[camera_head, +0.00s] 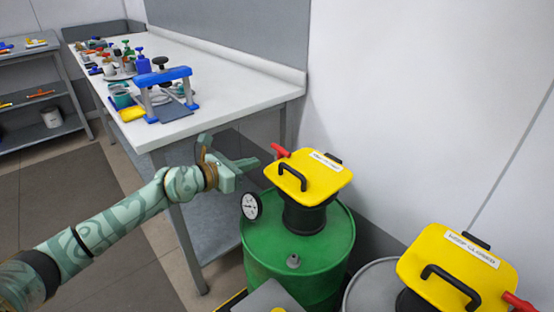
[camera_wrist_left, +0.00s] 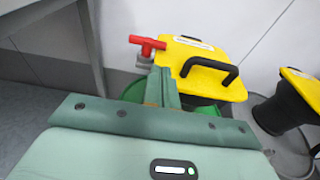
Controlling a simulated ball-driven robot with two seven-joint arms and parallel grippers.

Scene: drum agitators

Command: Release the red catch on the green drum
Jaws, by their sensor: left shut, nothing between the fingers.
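The green drum (camera_head: 300,255) stands on the floor beside the bench's front right corner. A yellow cover (camera_head: 325,172) with a black handle and a white label sits on a black neck on top of it. The red catch (camera_head: 280,151) sticks out at the cover's left corner. My left gripper (camera_head: 254,163) is shut and empty, just left of the catch, apart from it in the head view. In the left wrist view the shut fingers (camera_wrist_left: 162,86) point toward the drum, with the red catch (camera_wrist_left: 147,45) just beyond their tips. The gap between them is hard to judge.
A dial gauge (camera_head: 251,206) stands at the drum's left rim. A second drum (camera_head: 366,285), grey, has a similar yellow cover (camera_head: 455,268) and a red catch (camera_head: 517,302). A white bench (camera_head: 215,65) with a blue-topped frame (camera_head: 168,77) is behind my arm. A wall closes the right side.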

